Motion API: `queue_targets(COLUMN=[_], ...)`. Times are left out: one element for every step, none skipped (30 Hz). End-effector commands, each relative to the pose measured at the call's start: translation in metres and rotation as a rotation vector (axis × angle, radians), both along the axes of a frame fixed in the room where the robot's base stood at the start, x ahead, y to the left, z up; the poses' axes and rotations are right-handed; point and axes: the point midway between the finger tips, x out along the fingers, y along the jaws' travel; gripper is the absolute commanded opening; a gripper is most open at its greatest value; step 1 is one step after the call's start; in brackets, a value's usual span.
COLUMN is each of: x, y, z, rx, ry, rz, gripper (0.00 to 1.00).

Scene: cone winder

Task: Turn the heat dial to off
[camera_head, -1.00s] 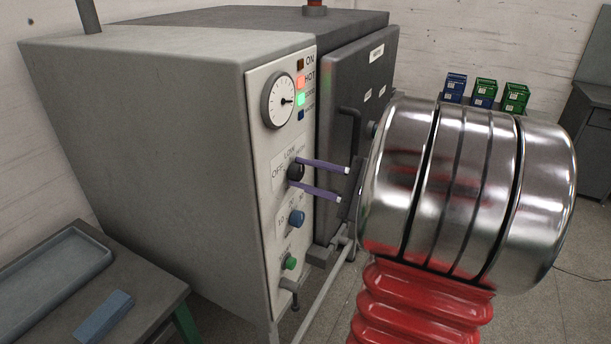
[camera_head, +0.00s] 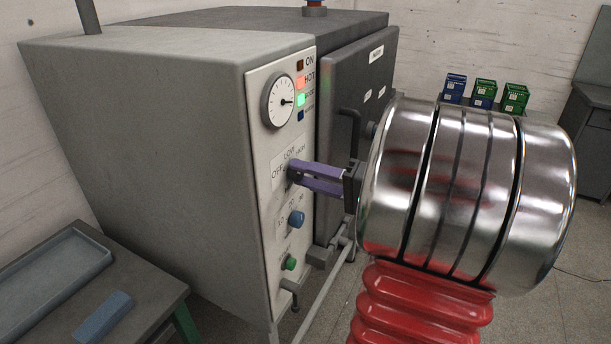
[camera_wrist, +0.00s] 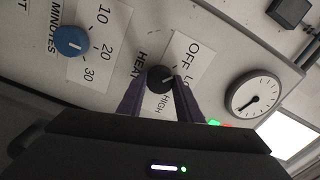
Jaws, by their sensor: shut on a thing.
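The heat dial (camera_wrist: 160,77) is a black round knob on the pale control panel (camera_head: 258,190), with OFF, LOW and HIGH printed around it. A light mark on its face appears to point towards LOW in the wrist view. My gripper (camera_head: 294,174) has two purple fingers reaching to the panel. They are shut on the dial, one on each side of it, as the wrist view shows. In the head view the fingers hide most of the dial.
Below the heat dial is a blue minutes dial (camera_head: 296,218), then a green button (camera_head: 290,263). A round gauge (camera_head: 279,101) and indicator lights (camera_head: 300,90) are above. A dark door with a handle (camera_head: 352,125) stands right of the panel. A bench (camera_head: 150,290) is at lower left.

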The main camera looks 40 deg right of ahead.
Motion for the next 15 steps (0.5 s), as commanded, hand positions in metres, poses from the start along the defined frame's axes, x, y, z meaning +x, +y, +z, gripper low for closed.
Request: queue_targets(x=[-0.0006,-0.0007,-0.0007,-0.0007,-0.0007,-0.0007,-0.0007,-0.0007,-0.0007,-0.0007,-0.0007,-0.0006,-0.0007,-0.0007,-0.0007], y=[0.003,0.003,0.003,0.003,0.003,0.0028,0.0028,0.0028,0.0028,0.0028,0.0028,0.0027,0.0026,0.0026,0.0025], z=[-0.0043,-0.0043,-0.0044,-0.0044,-0.0045,-0.0045,-0.0045,-0.0045,-0.0046,-0.0046,-0.0047,-0.0047,-0.0048,-0.0048,-0.0049], rx=[-0.024,-0.04,-0.062,-0.075,-0.088,-0.103,-0.114,-0.121,-0.131,-0.137,-0.142,-0.147,-0.15,-0.152,-0.153], ry=[-0.001,-0.006,-0.014,-0.019,-0.024,-0.029,-0.033,-0.036,-0.039,-0.041,-0.043,-0.045,-0.045,-0.045,-0.046], rz=[0.007,0.007,0.007,0.007,0.007,0.007,0.007,0.006,0.006,0.006,0.006,0.006,0.005,0.005,0.005], gripper=[0.1,0.1,0.1,0.1,0.1,0.1,0.1,0.1,0.1,0.1,0.09,0.09,0.1,0.1,0.1])
